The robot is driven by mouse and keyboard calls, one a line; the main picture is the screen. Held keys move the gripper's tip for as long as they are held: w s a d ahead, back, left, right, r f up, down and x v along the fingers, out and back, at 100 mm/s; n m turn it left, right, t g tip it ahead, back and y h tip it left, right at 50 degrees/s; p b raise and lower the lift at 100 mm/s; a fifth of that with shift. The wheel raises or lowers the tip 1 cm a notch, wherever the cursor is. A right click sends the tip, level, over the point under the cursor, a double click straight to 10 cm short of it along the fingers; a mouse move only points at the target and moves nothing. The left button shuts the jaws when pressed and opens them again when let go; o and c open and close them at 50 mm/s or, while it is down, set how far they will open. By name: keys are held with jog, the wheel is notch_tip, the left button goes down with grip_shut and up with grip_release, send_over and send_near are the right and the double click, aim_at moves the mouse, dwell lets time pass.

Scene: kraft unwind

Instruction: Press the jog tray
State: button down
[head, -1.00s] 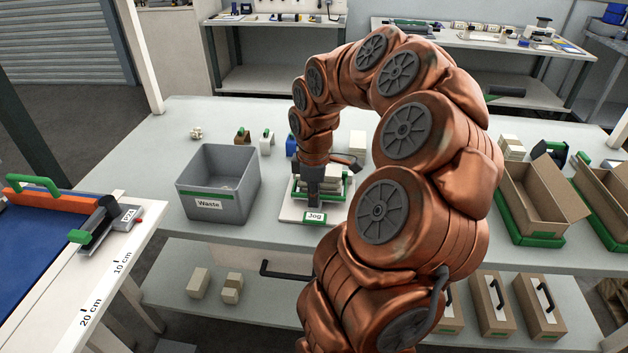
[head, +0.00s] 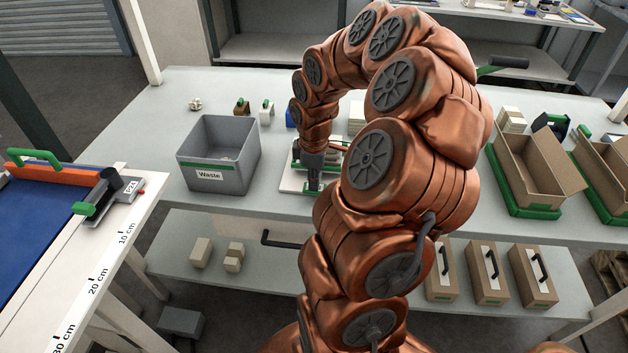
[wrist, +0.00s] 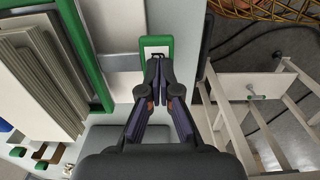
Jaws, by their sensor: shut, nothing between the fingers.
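The jog tray (head: 288,183) is a white base with a green frame on the table, left of my arm in the head view. In the wrist view its green rail (wrist: 85,50) runs beside a stack of pale sheets (wrist: 35,75). The green-edged white label plate (wrist: 155,47) lies right at the fingertips. My gripper (wrist: 157,65) is shut and empty, with its tips over the label plate at the tray's front edge. It also shows in the head view (head: 314,186), pointing down. I cannot tell whether the tips touch the plate.
A grey Waste bin (head: 215,178) stands just left of the tray. Open cardboard boxes (head: 535,165) stand at the right. A blue-topped bench (head: 40,235) with a ruler edge is at the left. A lower shelf (head: 190,238) lies below the table edge.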

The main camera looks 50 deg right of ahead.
jog(key=shift+s+a+f+t+h+b, duration=0.1)
jog(key=shift+f+t+h+b, duration=0.3)
jog(key=shift+f+b, duration=1.4)
jog(key=shift+s+a+r+b, duration=0.15)
jog(key=shift+r+b, duration=0.25)
jog(key=shift+b, duration=0.55)
jog(key=shift+f+h, duration=0.1)
jog(key=shift+h, duration=0.2)
jog(key=shift+a, duration=0.1)
notch_tip(320, 180, up, 15)
jog(key=shift+s+a+f, duration=0.15)
jog(key=shift+s+a, duration=0.15)
jog(key=shift+a, duration=0.15)
